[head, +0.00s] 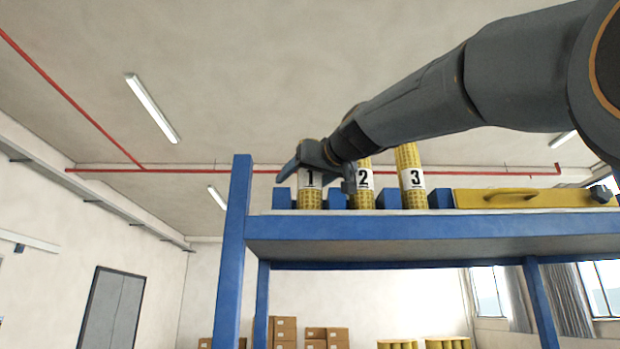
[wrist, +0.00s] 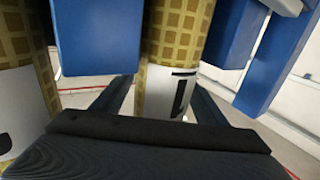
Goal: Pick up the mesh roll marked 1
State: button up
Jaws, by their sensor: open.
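The mesh roll marked 1 (head: 311,196) is yellow with a white label and stands upright on the shelf at the left of the row. It also shows in the wrist view (wrist: 179,48), its label partly covered by the gripper body. My gripper (head: 317,178) is open at the roll's upper part, one finger on each side of it. In the wrist view the gripper (wrist: 165,103) has the roll between its fingers; I cannot tell whether either finger touches it.
Mesh rolls marked 2 (head: 364,180) and 3 (head: 412,178) stand to the right, with blue blocks (head: 336,199) between the rolls. A yellow panel with a handle (head: 520,199) lies farther right on the blue-framed shelf (head: 430,225). Space left of the shelf is clear.

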jog(key=c, duration=1.2)
jog(key=shift+c, duration=0.3)
jog(key=shift+r, duration=0.1)
